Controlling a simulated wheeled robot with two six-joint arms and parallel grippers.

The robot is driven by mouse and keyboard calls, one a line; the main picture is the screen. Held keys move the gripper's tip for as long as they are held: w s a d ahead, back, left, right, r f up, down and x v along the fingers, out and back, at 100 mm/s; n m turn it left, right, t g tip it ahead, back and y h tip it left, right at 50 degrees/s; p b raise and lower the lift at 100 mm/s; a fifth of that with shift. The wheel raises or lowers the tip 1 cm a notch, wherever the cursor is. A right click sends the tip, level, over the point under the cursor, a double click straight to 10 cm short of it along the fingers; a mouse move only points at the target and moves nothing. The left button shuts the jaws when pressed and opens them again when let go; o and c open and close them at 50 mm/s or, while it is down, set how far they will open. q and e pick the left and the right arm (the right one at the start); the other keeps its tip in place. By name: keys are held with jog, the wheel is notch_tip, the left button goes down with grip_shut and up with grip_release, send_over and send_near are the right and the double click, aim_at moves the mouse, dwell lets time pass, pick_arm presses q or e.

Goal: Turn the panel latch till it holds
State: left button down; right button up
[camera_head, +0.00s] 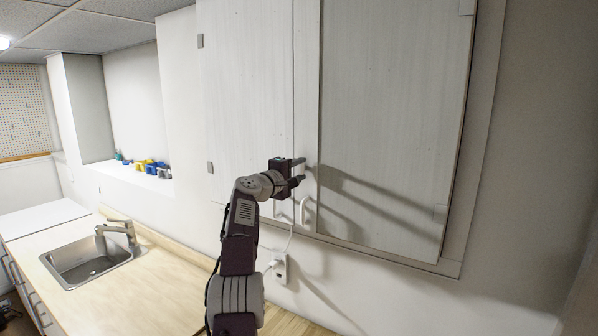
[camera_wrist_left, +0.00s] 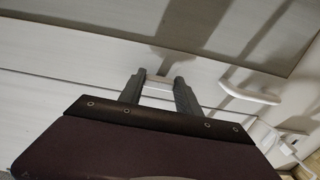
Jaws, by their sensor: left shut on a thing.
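The white panel (camera_head: 392,105) is a wall cabinet front with a left door (camera_head: 245,85) beside it and a narrow upright strip between them. My left gripper (camera_head: 302,172) is at the lower part of that strip. In the left wrist view the gripper (camera_wrist_left: 161,78) is shut on a small white latch (camera_wrist_left: 157,86), which sits between the two grey fingers against the panel face. The fingers and the gripper body hide part of the latch, so its exact angle is hard to tell. My right gripper is not in view.
A white pull handle (camera_head: 307,212) is below my gripper, and it also shows in the left wrist view (camera_wrist_left: 250,93). A wall outlet (camera_head: 280,268) with a cord is lower down. A sink (camera_head: 88,262) and small coloured items (camera_head: 150,167) are at left.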

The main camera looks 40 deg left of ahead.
pick_arm(q)
jog(key=c, duration=0.8)
grip_release()
jog(key=shift+c, duration=0.2)
jog(key=shift+s+f+b, duration=0.1)
jog(key=shift+f+b, duration=0.05)
jog(key=shift+b, duration=0.15)
jog(key=s+b, duration=0.4)
jog(key=b, duration=0.1)
jog(key=shift+s+d+f, duration=0.15)
jog(key=shift+f, duration=0.25)
jog(key=b, duration=0.3)
send_near(300, 172)
jog(key=shift+d+r, duration=0.15)
jog(key=shift+r, duration=0.35)
